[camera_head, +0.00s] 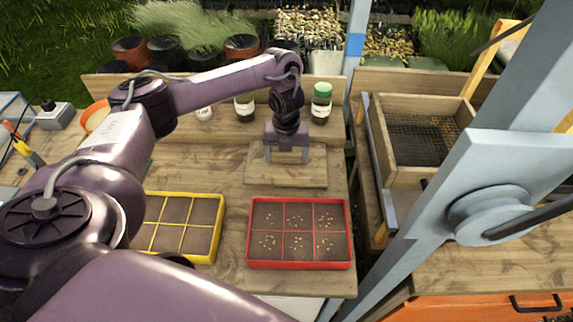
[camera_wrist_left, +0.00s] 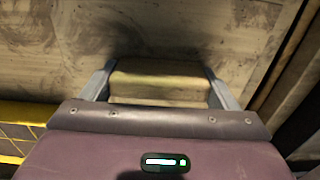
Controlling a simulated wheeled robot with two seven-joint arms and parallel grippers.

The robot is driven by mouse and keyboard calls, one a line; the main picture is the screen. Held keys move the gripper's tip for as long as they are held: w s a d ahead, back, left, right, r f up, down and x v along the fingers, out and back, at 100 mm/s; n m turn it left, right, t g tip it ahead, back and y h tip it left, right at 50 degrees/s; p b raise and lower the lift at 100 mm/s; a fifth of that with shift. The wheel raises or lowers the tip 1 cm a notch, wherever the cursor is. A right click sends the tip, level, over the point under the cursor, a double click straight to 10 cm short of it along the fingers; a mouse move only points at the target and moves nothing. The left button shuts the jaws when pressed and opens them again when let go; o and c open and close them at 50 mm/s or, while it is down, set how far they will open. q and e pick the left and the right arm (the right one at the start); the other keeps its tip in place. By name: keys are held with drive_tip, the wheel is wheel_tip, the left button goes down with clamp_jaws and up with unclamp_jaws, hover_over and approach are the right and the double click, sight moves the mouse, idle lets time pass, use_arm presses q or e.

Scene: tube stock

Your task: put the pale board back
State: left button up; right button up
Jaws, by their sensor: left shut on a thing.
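The pale board (camera_head: 315,170) is a flat wooden piece lying at the back right of the wooden bench, behind the red tray. It looks level; I cannot tell whether it touches the bench. My left gripper (camera_head: 287,157) points down over its middle. Its fingers are shut on a raised wooden block of the board, which shows between them in the left wrist view (camera_wrist_left: 160,85). The fingers hide part of the block. My right gripper is not in view.
A red tray (camera_head: 299,199) with seeds in its cells stands in front of the board. A yellow tray (camera_head: 221,226) is to its left. A green-capped jar (camera_head: 321,103) and another jar (camera_head: 244,107) stand behind. A wooden sieve box (camera_head: 396,168) is to the right, past a gap.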

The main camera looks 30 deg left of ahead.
sight(286, 162)
use_arm(q)
wheel_tip(286, 162, down, 3)
drive_tip(key=shift+r+b, duration=0.1)
drive_tip(key=shift+b, duration=0.5)
drive_tip(key=shift+f, duration=0.4)
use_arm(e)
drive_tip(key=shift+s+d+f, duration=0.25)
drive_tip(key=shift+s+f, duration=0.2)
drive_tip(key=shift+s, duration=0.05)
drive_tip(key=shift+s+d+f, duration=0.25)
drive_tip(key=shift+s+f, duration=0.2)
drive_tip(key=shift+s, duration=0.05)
use_arm(q)
drive_tip(key=shift+f, duration=0.15)
drive_tip(key=o, duration=0.9)
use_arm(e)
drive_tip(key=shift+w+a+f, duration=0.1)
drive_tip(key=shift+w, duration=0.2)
